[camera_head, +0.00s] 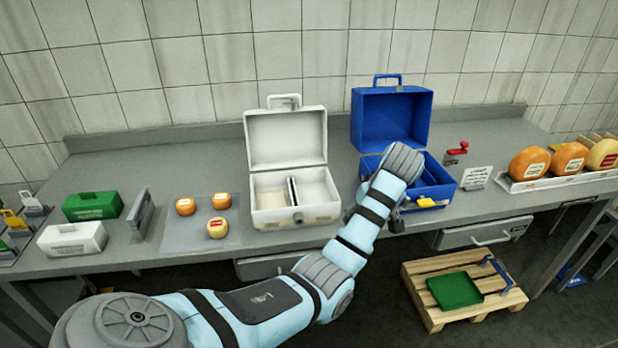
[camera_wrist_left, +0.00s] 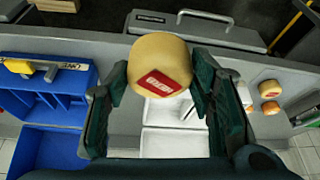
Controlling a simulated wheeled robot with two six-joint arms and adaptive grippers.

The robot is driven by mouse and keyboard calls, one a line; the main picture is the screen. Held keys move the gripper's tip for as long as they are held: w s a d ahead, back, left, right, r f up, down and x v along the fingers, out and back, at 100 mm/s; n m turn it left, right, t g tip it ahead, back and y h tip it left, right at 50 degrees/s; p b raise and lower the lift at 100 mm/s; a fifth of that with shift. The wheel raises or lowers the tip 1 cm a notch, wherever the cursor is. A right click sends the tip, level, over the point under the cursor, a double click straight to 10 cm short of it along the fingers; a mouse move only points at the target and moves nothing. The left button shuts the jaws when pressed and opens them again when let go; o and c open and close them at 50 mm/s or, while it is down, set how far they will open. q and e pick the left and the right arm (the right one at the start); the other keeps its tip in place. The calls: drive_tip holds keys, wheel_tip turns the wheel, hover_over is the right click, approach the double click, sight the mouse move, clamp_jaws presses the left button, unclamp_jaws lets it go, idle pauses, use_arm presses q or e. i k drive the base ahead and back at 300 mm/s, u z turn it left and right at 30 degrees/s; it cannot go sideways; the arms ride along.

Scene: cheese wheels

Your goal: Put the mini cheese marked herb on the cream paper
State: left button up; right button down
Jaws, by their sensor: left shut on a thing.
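My left gripper (camera_wrist_left: 158,82) is shut on a small pale yellow cheese (camera_wrist_left: 158,58) with a red label in the left wrist view. The label's print is too small to read. In the head view my wrist covers the gripper and the held cheese, near the front of the blue case. A cream sheet (camera_head: 271,201) appears to line the left compartment of the open white case (camera_head: 296,217); the case also shows below the held cheese in the left wrist view (camera_wrist_left: 172,145). My right gripper is not in view.
Small cheeses (camera_head: 217,228) sit on a grey mat (camera_head: 184,237) left of the white case. The open blue case (camera_head: 433,191) stands to its right. Larger labelled cheeses (camera_head: 529,163) stand on a rack at right. Raised lids back both cases. A pallet (camera_head: 455,312) lies below.

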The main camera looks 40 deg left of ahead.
sight(272, 203)
drive_tip(key=u, duration=0.15)
drive_tip(key=i, duration=0.85)
drive_tip(key=u, duration=0.55)
